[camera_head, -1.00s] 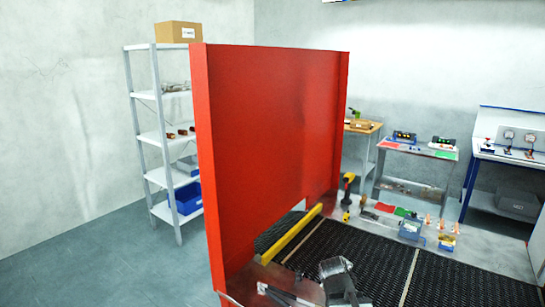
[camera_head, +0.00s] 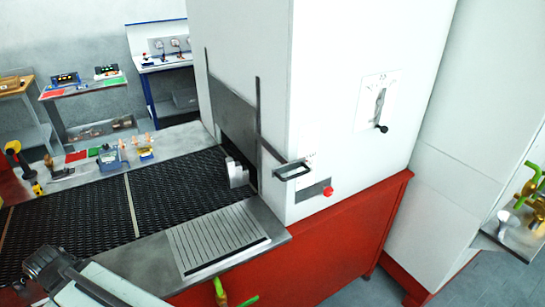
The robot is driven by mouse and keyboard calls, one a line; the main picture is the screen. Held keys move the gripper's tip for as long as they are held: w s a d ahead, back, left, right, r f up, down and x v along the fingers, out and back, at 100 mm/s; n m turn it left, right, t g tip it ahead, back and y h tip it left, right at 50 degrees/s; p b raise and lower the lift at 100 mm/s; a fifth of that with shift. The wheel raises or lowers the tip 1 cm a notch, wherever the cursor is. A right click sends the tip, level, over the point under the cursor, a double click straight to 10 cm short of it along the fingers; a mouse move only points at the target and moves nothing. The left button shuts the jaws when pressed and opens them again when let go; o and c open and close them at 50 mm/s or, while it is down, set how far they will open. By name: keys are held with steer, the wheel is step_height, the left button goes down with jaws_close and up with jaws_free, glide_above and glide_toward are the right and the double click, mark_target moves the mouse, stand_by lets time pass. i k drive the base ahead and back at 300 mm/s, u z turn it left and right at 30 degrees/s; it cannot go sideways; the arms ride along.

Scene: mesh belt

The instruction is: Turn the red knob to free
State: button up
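A small red knob (camera_head: 328,191) sits on the front face of the white machine housing (camera_head: 345,70), at the right end of a small dark plate. It is unobstructed in this view, but too small for me to read its setting. My gripper (camera_head: 45,268) is at the lower left, over the near edge of the mesh belt, well to the left of the knob and apart from it. Its fingers are not clear enough to show whether they are open.
A black handle (camera_head: 291,171) juts from the housing, left of the knob. A black-knobbed lever (camera_head: 383,129) is above right. The mesh belt (camera_head: 80,215) enters the housing. A grooved plate (camera_head: 215,235) lies in front. Green-handled valves (camera_head: 530,190) are far right.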

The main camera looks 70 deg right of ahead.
mark_target(328, 192)
steer(key=k, duration=0.95)
steer(key=z, duration=3.05)
steer(key=k, duration=1.3)
steer(key=u, duration=0.9)
steer(key=i, duration=1)
steer(key=z, duration=0.05)
